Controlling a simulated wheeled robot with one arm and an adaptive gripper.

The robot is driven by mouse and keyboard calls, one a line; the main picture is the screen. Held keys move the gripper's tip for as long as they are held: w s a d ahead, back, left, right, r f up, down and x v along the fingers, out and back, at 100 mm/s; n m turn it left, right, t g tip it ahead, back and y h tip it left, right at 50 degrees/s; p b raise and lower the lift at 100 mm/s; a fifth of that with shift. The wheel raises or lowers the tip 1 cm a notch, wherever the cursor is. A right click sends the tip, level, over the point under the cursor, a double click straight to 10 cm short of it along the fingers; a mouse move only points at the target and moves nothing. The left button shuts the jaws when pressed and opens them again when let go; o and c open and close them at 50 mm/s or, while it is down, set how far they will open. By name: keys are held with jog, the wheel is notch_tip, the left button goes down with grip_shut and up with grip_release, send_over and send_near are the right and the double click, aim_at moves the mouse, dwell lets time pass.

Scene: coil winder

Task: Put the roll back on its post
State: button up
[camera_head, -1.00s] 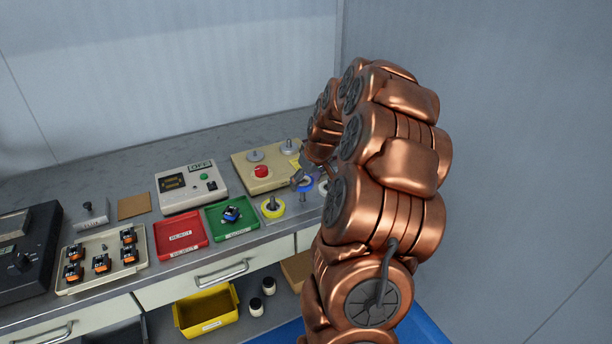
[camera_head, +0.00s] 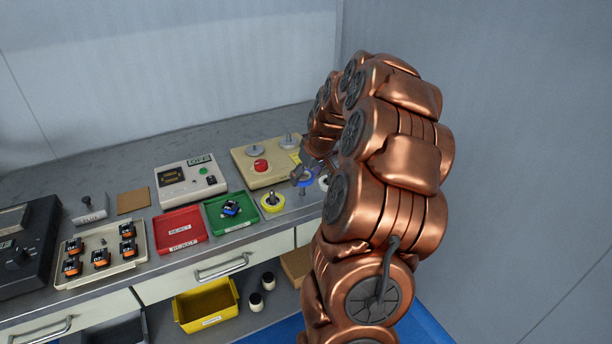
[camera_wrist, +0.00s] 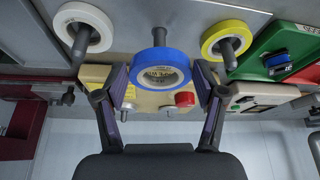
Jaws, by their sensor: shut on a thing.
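The blue roll (camera_wrist: 133,65), with a pale core, sits between the two fingers of my gripper (camera_wrist: 159,82) in the wrist view. My gripper is shut on it. In the head view the blue roll (camera_head: 306,180) shows above that post (camera_head: 302,191), partly hidden by my gripper (camera_head: 301,172).
A yellow roll (camera_wrist: 211,36) and a white roll (camera_wrist: 66,20) sit on posts on either side. A beige box with a red button (camera_head: 260,166) stands close behind. A green tray (camera_head: 216,217) and red tray (camera_head: 180,220) lie to the left.

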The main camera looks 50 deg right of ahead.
aim_at(306, 198)
jog(key=shift+f+b, duration=1.55)
jog(key=shift+f, duration=1.35)
jog(key=o, duration=1.2)
jog(key=shift+r, duration=0.1)
jog(key=v, duration=1.1)
jog(key=shift+r, duration=0.4)
jog(key=shift+s, duration=0.1)
